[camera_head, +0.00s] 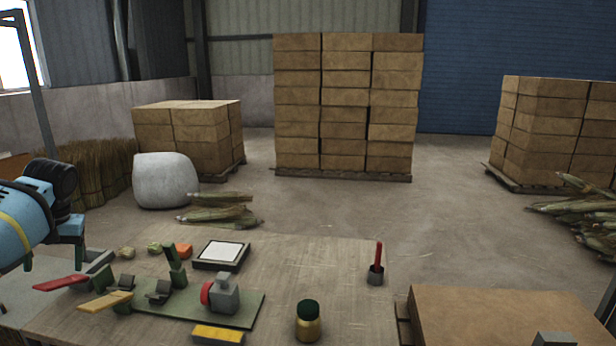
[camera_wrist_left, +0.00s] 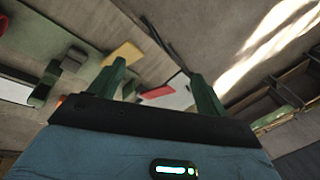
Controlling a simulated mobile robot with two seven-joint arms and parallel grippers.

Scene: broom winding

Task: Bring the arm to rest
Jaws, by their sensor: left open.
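My left arm comes in from the left edge of the head view, blue with black joints. My left gripper (camera_head: 54,258) hangs over the left end of the workbench (camera_head: 335,262), to the left of the green winding fixture (camera_head: 248,304). In the left wrist view, its two dark green fingers (camera_wrist_left: 160,85) stand apart, with nothing gripped between them. A red lever (camera_head: 60,283) lies below and close to the gripper in the head view; a red piece also shows beyond the fingers in the left wrist view (camera_wrist_left: 158,92). My right gripper does not show.
The bench also holds a yellow lever (camera_head: 106,301), a framed white pad (camera_head: 221,254), a dark-capped jar (camera_head: 308,320) and a red stick in a holder (camera_head: 376,268). A cardboard box (camera_head: 500,318) stands at right.

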